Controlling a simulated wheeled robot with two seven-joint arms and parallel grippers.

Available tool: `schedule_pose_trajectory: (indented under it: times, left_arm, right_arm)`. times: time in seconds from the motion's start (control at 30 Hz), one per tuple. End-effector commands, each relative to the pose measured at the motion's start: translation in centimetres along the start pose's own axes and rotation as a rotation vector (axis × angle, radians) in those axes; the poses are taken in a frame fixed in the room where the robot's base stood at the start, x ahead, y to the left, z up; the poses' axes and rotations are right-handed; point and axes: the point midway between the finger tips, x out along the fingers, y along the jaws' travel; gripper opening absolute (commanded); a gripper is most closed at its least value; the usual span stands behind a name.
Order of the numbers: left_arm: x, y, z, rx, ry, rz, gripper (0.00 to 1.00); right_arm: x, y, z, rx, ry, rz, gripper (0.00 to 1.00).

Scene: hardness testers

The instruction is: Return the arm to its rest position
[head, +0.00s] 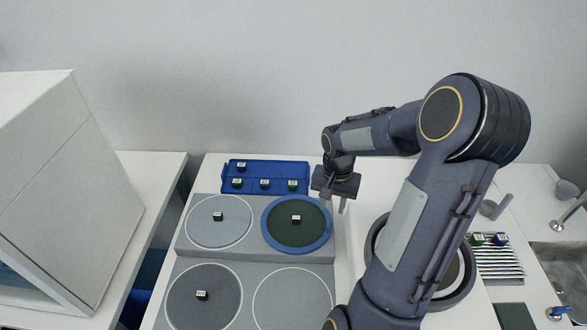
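My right arm (406,225) rises from the bottom of the head view, bends at the upper right and reaches back to the left. Its gripper (334,204) points down, just right of the blue-rimmed dark green disc (270,235). The two fingers are apart, with nothing seen between them. A small dark cube (296,220) with a white top sits on that disc, apart from the gripper. My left arm and gripper are not in view.
A blue tray (228,187) with several small cubes stands at the back. A grey stepped platform (250,259) has round pads, two bearing one cube each. My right arm partly hides a round dark-rimmed thing (376,240). A ribbed rack (500,267) and a sink (565,262) are at right.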

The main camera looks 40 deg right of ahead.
Motion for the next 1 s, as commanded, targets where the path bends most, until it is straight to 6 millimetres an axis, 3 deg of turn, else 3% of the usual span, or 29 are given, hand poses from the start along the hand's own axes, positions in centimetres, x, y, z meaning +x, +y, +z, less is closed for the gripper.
schedule_pose_trajectory:
  times: [0.23,0.37,0.5,0.63,0.8,1.0]
  left_arm:
    - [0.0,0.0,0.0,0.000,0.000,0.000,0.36]
    - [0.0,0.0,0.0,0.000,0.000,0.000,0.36]
    - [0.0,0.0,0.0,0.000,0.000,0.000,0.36]
    - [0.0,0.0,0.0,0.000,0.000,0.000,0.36]
    - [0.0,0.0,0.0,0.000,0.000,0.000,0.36]
    - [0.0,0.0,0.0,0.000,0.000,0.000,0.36]
  right_arm:
    - [-0.5,-0.1,0.2,-0.009,0.004,-0.006,0.34]
    - [-3.0,-1.1,2.4,-0.087,0.034,-0.049,0.34]
    - [-7.5,-2.5,7.9,-0.267,0.093,-0.158,0.34]
    - [-10.4,-2.9,14.1,-0.460,0.151,-0.291,0.34]
    - [-11.7,-2.7,20.6,-0.668,0.214,-0.453,0.34]
    - [-11.8,-2.4,23.9,-0.786,0.250,-0.551,0.34]
